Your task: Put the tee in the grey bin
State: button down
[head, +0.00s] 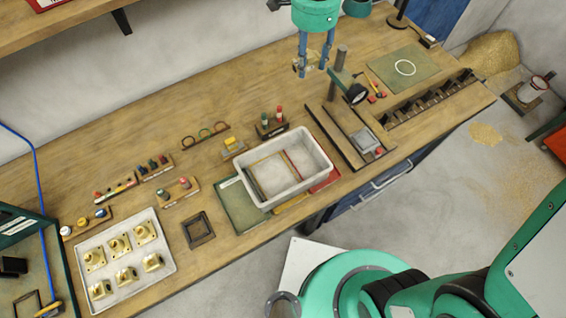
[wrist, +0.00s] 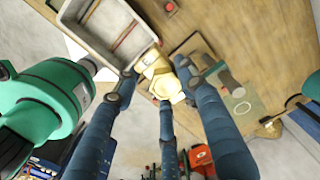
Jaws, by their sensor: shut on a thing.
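The brass tee (wrist: 160,76) is between the blue fingers of my gripper (wrist: 163,88) in the wrist view. In the head view my gripper (head: 313,66) is shut on it, high over the back of the bench, and a small part of the tee (head: 298,65) shows by the fingertips. The grey bin (head: 318,150) stands on the bench, nearer the front edge than my gripper. The bin also shows at the top left of the wrist view (wrist: 141,52), apart from the tee.
A white tray (head: 168,262) with several brass fittings lies at the front left. A drill stand (head: 340,60) with a dark base is right of the bin. Small racks (head: 205,137) stand behind and left of the bin. A green mat (head: 404,84) lies farther right.

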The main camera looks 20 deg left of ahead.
jog(key=s+a+f+b, duration=0.1)
jog(key=s+f, duration=0.1)
jog(key=s, duration=0.7)
jog(key=s+a+f+b, duration=0.1)
jog(key=s+f+b, duration=0.1)
jog(key=s, duration=0.7)
send_over(284, 176)
notch_tip(284, 176, down, 16)
jog(key=shift+s+f, duration=0.1)
jog(key=shift+f, duration=0.65)
notch_tip(284, 176, down, 6)
jog(key=shift+b, duration=0.3)
jog(key=shift+f, duration=0.15)
jog(key=shift+f+b, duration=0.35)
jog(key=shift+f, duration=1.5)
jog(key=shift+f+b, duration=0.3)
jog(key=shift+f, duration=0.3)
